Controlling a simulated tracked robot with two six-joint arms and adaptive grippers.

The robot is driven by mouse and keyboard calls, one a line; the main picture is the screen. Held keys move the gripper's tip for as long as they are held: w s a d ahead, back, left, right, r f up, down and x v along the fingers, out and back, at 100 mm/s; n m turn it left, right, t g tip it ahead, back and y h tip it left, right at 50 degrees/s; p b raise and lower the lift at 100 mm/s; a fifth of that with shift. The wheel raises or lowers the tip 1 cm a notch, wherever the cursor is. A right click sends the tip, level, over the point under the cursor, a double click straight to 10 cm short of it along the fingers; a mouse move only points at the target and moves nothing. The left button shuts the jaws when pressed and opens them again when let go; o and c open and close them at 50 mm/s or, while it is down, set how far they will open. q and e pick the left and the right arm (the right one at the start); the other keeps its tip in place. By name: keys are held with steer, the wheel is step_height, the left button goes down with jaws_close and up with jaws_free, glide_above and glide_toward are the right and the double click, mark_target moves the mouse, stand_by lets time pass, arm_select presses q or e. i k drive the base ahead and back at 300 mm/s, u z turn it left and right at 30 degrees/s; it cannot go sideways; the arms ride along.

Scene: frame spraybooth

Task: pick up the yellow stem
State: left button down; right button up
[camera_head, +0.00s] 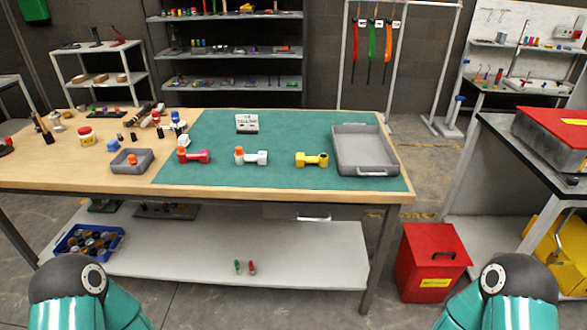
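The yellow stem (312,160) lies on its side on the green mat (222,140), towards the front of the table. It has a thicker end at each side and a thinner middle. The white stem (255,158), with an orange piece at its left end, lies to its left. The red stem (195,156) lies further left, also with an orange piece on it. Nothing touches the yellow stem. Both of my grippers are out of view; only rounded parts of my arms show at the bottom left and bottom right corners.
A grey tray (365,172) stands just right of the yellow stem. A small labelled box (247,124) sits behind the stems. A small grey bin (132,167), jars and small parts crowd the table's left. A red bin (430,262) stands on the floor at the right.

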mark_target(322, 160)
steer(key=z, duration=0.25)
steer(key=i, duration=1)
steer(key=u, duration=2.5)
steer(key=k, duration=1.25)
steer(key=z, duration=0.05)
